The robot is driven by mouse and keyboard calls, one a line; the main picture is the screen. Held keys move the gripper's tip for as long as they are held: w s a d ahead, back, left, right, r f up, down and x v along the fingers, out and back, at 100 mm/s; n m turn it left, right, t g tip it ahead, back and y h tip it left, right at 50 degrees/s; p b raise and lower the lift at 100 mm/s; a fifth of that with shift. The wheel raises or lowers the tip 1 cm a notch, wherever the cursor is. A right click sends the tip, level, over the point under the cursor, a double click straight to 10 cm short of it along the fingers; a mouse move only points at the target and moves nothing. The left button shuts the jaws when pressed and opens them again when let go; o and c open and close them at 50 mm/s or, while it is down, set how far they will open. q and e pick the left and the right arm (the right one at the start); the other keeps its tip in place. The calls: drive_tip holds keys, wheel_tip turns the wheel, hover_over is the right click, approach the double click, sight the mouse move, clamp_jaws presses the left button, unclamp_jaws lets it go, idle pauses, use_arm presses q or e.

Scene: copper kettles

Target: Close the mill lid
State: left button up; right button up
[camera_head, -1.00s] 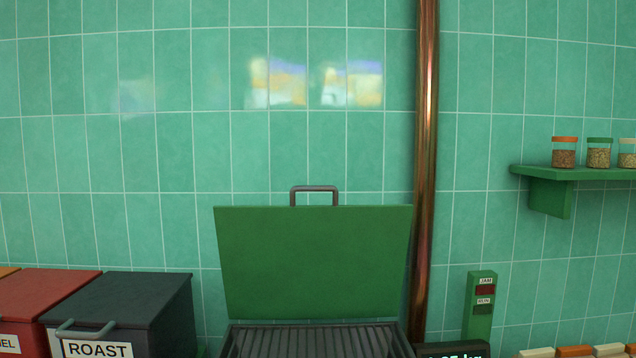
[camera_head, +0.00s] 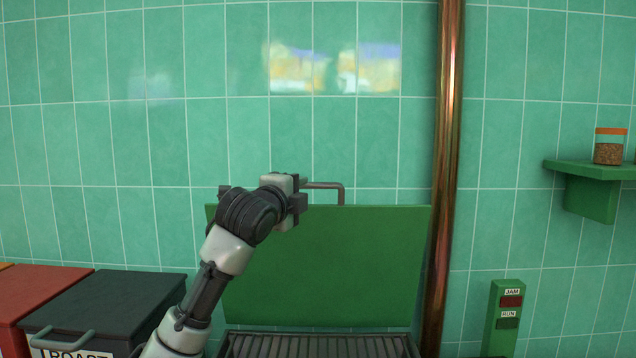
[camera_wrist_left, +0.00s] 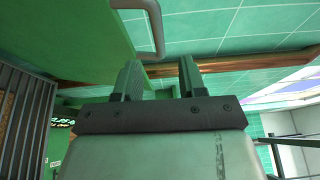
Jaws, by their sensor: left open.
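The mill lid (camera_head: 340,265) is a green panel standing open, nearly upright, behind a dark ribbed grate (camera_head: 320,346). Its grey bar handle (camera_head: 342,192) sits on the top edge. My left gripper (camera_head: 303,196) is in front of the lid's top edge, at the handle's left end, and hides part of the handle. In the left wrist view the gripper (camera_wrist_left: 160,80) has its two fingers apart with nothing between them. The handle (camera_wrist_left: 156,25) is just beyond the fingertips there, beside the green lid (camera_wrist_left: 70,40). My right gripper is not in view.
A dark bin labelled ROAST (camera_head: 110,300) and a red bin (camera_head: 35,290) stand at the left. A copper pipe (camera_head: 445,150) runs up the wall right of the lid. A green JAM/RUN post (camera_head: 505,315) and a shelf (camera_head: 595,175) with a jar are at the right.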

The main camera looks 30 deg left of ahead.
sight(315, 187)
use_arm(q)
drive_tip(key=w+p, duration=0.1)
drive_tip(key=w, duration=0.1)
drive_tip(key=w+p, duration=0.1)
drive_tip(key=w, duration=0.2)
drive_tip(key=w+a+p, duration=0.1)
drive_tip(key=w, duration=0.2)
drive_tip(key=shift+p, duration=0.4)
drive_tip(key=shift+w+a+p, duration=0.1)
drive_tip(key=shift+w+p, duration=0.2)
drive_tip(key=shift+w, duration=0.3)
drive_tip(key=shift+f, duration=0.1)
drive_tip(key=shift+c, duration=0.2)
clamp_jaws()
